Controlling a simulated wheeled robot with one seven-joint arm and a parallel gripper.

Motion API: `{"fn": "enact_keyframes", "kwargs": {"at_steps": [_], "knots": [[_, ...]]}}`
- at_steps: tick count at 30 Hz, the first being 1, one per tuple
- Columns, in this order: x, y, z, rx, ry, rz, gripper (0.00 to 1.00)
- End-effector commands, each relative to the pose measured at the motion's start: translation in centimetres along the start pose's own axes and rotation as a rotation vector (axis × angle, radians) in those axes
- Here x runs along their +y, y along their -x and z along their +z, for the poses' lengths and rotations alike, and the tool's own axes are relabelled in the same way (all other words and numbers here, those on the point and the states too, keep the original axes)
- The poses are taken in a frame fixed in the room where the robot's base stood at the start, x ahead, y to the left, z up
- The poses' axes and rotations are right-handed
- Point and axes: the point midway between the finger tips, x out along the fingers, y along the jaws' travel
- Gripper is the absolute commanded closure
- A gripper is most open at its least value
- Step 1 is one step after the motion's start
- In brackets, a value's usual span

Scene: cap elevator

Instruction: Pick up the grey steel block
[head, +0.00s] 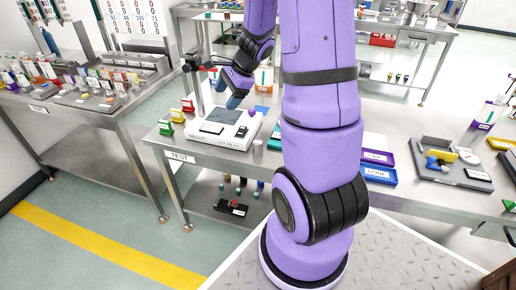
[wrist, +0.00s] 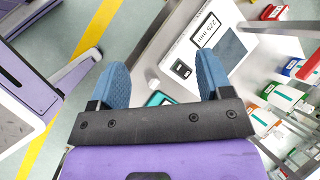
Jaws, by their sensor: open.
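My gripper (wrist: 150,62) is open, with its two blue fingers wide apart and nothing held between them. In the head view my gripper (head: 236,101) hangs above the white device on the table marked TEST, and my own arm partly hides it. A small grey piece (head: 258,147) stands near the table's front edge, right of the white device. It may be the grey steel block, but it is too small to be sure. In the wrist view I cannot clearly make out the block; the table edge and a teal-edged item (wrist: 158,99) show between the fingers.
The white device (head: 220,127) carries a dark plate and a purple knob. Small red, yellow and green holders (head: 178,115) stand left of it. Blue trays (head: 378,172) and a grey tray of parts (head: 445,165) lie to the right. A black-based item (head: 232,207) sits on the lower shelf.

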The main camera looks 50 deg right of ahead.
Motion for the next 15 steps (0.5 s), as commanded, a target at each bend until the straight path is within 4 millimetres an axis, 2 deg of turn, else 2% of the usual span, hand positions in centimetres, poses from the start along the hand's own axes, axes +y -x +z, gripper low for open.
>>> {"fn": "enact_keyframes", "kwargs": {"at_steps": [1,3,9,12,15], "knots": [[0.1,-1.2,-2.4,0.010,-0.097,-0.002,0.28],[0.3,-2.6,-5.5,0.027,-0.234,-0.014,0.28],[2.3,-6.2,-13.9,0.084,-0.590,-0.049,0.28],[3.6,-7.6,-17.1,0.112,-0.722,-0.062,0.28],[4.6,-8.4,-19.2,0.132,-0.813,-0.073,0.28]]}}
